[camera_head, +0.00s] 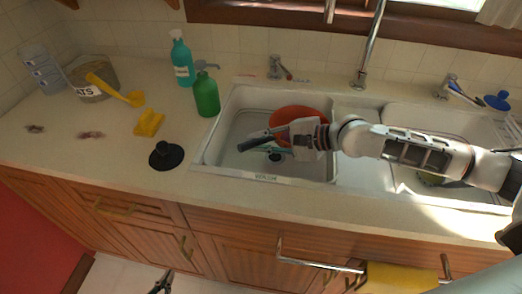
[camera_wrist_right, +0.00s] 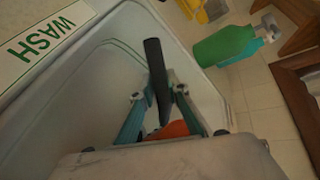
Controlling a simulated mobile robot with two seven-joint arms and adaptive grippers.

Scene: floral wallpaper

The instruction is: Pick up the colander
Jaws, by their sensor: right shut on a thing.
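The orange colander (camera_head: 296,113) is in the left sink basin, partly hidden behind my right gripper. Its dark handle (camera_wrist_right: 152,70) sticks out between the fingers in the right wrist view, with a bit of its orange body (camera_wrist_right: 174,129) below. My right gripper (camera_head: 270,143) reaches into the basin from the right and is shut on the handle. It also shows in the right wrist view (camera_wrist_right: 157,97). My left gripper (camera_head: 161,284) shows only as a small dark part at the bottom edge, low in front of the cabinets.
The sink (camera_head: 213,140) has raised basin walls around the colander. A faucet (camera_head: 368,50) stands behind.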

